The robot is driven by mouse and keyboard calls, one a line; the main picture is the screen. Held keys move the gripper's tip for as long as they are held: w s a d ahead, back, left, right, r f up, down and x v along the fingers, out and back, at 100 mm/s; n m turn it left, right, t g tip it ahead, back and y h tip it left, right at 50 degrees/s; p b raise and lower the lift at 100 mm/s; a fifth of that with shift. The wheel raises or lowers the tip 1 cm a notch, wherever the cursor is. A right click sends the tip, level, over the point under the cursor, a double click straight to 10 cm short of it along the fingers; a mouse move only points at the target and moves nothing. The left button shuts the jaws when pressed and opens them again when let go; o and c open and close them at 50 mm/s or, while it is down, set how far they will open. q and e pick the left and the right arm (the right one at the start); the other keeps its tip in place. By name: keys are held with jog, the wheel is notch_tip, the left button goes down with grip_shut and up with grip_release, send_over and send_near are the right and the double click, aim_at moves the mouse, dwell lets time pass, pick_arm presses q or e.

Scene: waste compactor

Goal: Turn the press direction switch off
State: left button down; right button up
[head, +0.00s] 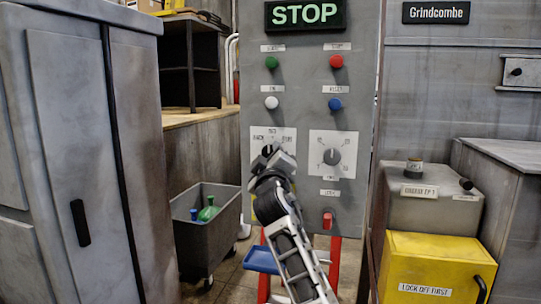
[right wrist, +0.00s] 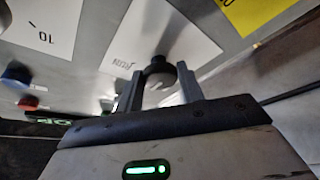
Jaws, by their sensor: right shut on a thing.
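The press direction switch is a dark round knob (head: 267,150) on the left white dial plate (head: 286,134) of the grey control panel. Small words are printed around it, too small to read surely. My right gripper (head: 275,157) reaches up to it from below. In the right wrist view the knob (right wrist: 158,71) sits between the two fingers of my right gripper (right wrist: 160,86), which are shut on it. The gripper covers part of the knob and the plate's lower part, so I cannot tell where its pointer stands. My left gripper is not in view.
A second dial (head: 332,156) is close on the right. Green (head: 271,63), red (head: 336,61), white (head: 271,102) and blue (head: 335,104) buttons are above, under a lit STOP sign (head: 306,14). A grey bin (head: 208,240) and blue step (head: 262,260) stand below. A yellow box (head: 435,265) is right.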

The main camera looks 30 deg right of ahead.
jog(key=shift+f, duration=0.1)
jog(key=o, duration=1)
pick_arm(q)
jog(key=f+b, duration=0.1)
jog(key=b, duration=0.2)
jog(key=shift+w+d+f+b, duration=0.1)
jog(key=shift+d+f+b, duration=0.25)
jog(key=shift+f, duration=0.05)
pick_arm(e)
jog(key=v, duration=1.6)
